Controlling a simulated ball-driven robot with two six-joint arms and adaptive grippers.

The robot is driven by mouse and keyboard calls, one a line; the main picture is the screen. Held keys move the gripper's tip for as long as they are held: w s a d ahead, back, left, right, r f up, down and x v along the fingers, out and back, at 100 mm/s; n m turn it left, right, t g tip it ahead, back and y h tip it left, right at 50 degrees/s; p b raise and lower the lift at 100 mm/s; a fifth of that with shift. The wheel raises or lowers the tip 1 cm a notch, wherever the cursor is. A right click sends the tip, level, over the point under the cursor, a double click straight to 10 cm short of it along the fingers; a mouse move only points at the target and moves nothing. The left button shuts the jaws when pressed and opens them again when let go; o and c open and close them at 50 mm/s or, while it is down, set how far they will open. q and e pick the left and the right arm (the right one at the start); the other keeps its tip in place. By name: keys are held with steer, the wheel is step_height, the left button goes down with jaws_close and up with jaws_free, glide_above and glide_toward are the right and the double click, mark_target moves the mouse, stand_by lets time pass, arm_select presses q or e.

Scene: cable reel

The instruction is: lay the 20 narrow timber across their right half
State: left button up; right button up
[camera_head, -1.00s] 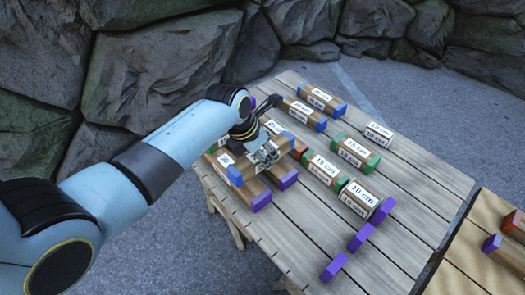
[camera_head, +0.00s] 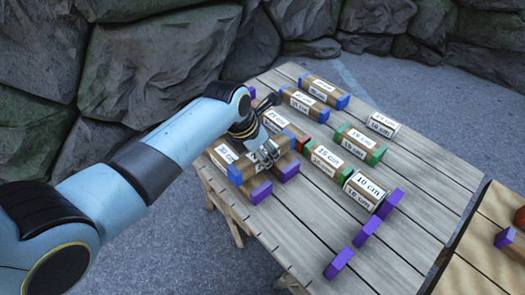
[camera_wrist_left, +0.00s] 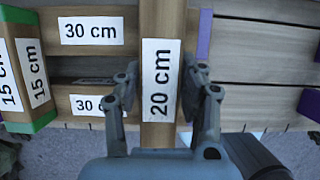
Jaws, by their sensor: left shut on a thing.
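My left gripper (camera_head: 266,154) is shut on the 20 cm narrow timber (camera_wrist_left: 158,64), a wooden bar with a blue end in the head view (camera_head: 236,174). Its fingers (camera_wrist_left: 158,92) stand on both sides of the bar in the left wrist view. The bar lies crosswise over two 30 cm timbers (camera_wrist_left: 90,30) near their purple ends (camera_head: 260,193). The second 30 cm timber (camera_wrist_left: 70,103) is partly hidden by a finger. I cannot tell whether the bar touches them. My right gripper is not in view.
A green-ended 15 cm timber (camera_wrist_left: 30,75) is at the left of the 30 cm timbers. Several other labelled timbers stand on the table, including a 10 cm one (camera_head: 366,188) and a blue-ended one (camera_head: 305,103). Purple blocks (camera_head: 339,264) lie near the front. Bare planks (camera_head: 305,225) show between.

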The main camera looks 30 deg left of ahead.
arm_select(q)
steer(key=shift+f, duration=0.35)
